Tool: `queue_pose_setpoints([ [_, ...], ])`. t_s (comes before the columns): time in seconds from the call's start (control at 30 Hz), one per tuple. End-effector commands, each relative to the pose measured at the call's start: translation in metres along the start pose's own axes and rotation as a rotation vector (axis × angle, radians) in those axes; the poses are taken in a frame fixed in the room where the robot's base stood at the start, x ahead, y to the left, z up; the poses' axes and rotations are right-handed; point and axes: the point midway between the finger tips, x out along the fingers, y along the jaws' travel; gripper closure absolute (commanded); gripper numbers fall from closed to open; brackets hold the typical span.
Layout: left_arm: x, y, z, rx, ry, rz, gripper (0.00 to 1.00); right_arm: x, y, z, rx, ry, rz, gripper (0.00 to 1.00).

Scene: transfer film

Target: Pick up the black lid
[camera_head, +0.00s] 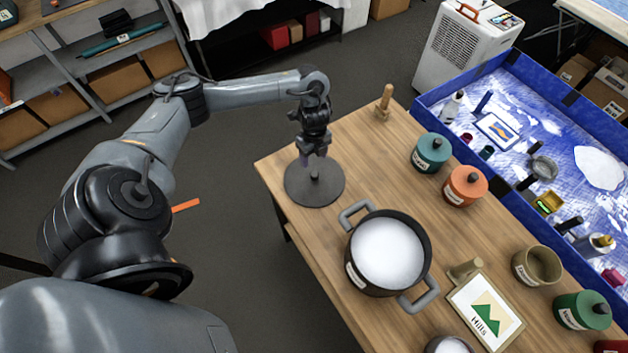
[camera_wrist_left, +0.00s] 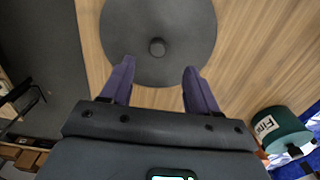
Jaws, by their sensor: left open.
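The black lid (camera_head: 301,187) is a round dark disc with a small knob in its middle, lying flat on the wooden table near its left corner. It also shows in the left wrist view (camera_wrist_left: 183,28), with the knob between the lines of my two fingers. My left gripper (camera_head: 315,158) is over the lid, pointing down at the knob, with its jaws open. In the left wrist view my left gripper (camera_wrist_left: 157,78) has its purple fingers apart with nothing between them. I cannot tell the exact height above the knob. My right gripper is not in view.
A black pot (camera_head: 402,277) with white contents stands right of the lid. A wooden peg (camera_head: 384,104) stands at the table's far edge. Teal (camera_head: 431,152) and orange (camera_head: 465,186) lidded pots stand farther right. A blue-lined tray (camera_head: 507,91) lies beyond. Bare wood surrounds the lid.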

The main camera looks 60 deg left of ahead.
Motion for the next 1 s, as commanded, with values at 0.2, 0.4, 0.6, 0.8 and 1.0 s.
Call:
queue_pose_setpoints([
  [0.2,0.028,-0.002,-0.003,0.000,0.004,-0.005,0.40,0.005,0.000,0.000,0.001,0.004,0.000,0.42],
  [0.4,0.047,-0.002,-0.002,0.001,0.002,-0.005,0.40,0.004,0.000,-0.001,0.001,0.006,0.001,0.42],
  [0.6,0.057,0.000,-0.004,0.002,0.004,-0.004,0.40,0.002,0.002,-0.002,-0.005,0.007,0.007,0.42],
  [0.8,0.082,0.005,-0.007,0.000,0.003,-0.004,0.40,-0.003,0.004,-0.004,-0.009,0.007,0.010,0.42],
  [1.0,0.100,0.004,-0.007,0.002,0.002,-0.006,0.40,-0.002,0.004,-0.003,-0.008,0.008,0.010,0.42],
])
